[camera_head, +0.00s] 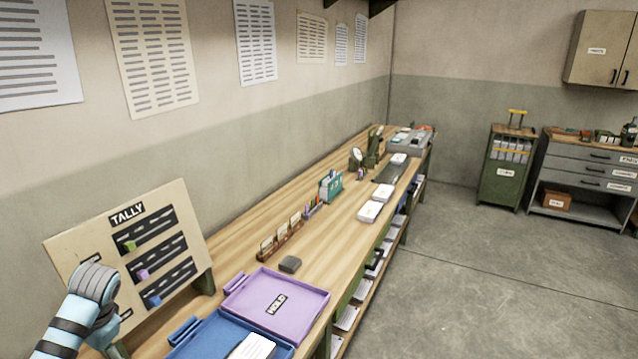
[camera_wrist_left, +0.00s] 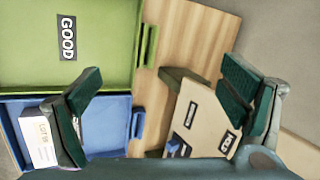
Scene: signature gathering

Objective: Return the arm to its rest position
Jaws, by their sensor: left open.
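The other finger is in front of the tally board (camera_wrist_left: 200,110). My right gripper is not in view.
A green tray (camera_wrist_left: 100,75) labelled GOOD adjoins the blue tray. A purple tray (camera_head: 308,300) labelled HOLD lies farther along the wooden counter (camera_head: 345,225). A dark block (camera_head: 290,264), card holders and white stacks (camera_head: 370,211) stand beyond. The floor (camera_head: 470,270) at right is clear.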

